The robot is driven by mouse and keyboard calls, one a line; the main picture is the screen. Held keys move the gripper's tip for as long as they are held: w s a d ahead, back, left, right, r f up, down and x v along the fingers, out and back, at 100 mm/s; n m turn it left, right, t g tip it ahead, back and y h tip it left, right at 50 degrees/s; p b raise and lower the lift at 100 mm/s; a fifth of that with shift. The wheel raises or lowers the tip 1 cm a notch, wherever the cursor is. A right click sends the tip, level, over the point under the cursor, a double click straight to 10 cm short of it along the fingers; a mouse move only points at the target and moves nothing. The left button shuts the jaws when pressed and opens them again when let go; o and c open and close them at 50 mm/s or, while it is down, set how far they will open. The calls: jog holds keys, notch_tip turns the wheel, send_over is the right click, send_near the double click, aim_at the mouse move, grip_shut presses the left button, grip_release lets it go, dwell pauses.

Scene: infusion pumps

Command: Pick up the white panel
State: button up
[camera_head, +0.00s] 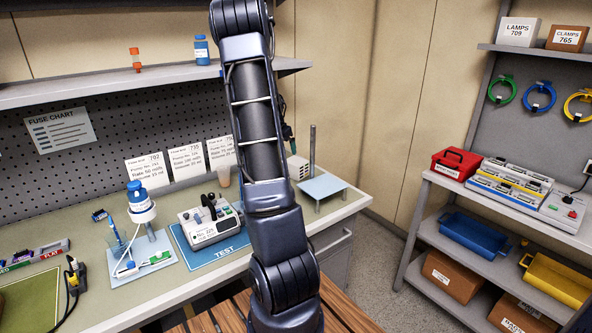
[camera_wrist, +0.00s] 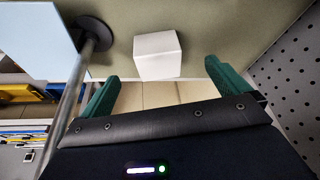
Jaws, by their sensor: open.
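The white panel (camera_head: 299,168) shows in the head view as a small white block with dark slots on its visible side. It is at the back of the bench, just right of my arm, and my arm may hide part of it. In the wrist view, the white panel (camera_wrist: 157,52) is a plain white block just beyond and between the fingertips. My gripper (camera_wrist: 160,72) is open, with its two green fingers apart and nothing between them.
A metal stand with a pale blue plate (camera_head: 322,187) is close to the panel; its post (camera_wrist: 88,62) passes near one finger in the wrist view. The pegboard (camera_wrist: 292,75) is on the other side. A pump (camera_head: 209,222) sits on a blue TEST mat (camera_head: 215,250).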

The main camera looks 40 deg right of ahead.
jog(key=m, duration=0.1)
send_near(296, 161)
jog(key=f, duration=0.2)
jog(key=shift+w+f+g+h, duration=0.25)
jog(key=shift+w+g+h, duration=0.05)
jog(key=shift+w+h, duration=0.1)
jog(key=x, duration=0.5)
jog(key=shift+s+a, duration=0.1)
jog(key=shift+w+x, duration=0.1)
jog(key=shift+x, duration=1.3)
jog(key=shift+w+x, duration=0.15)
jog(key=shift+x, duration=1.25)
jog(key=shift+r, duration=0.1)
jog(key=shift+c, duration=0.4)
jog(key=c, duration=0.7)
jog(key=shift+c, duration=0.6)
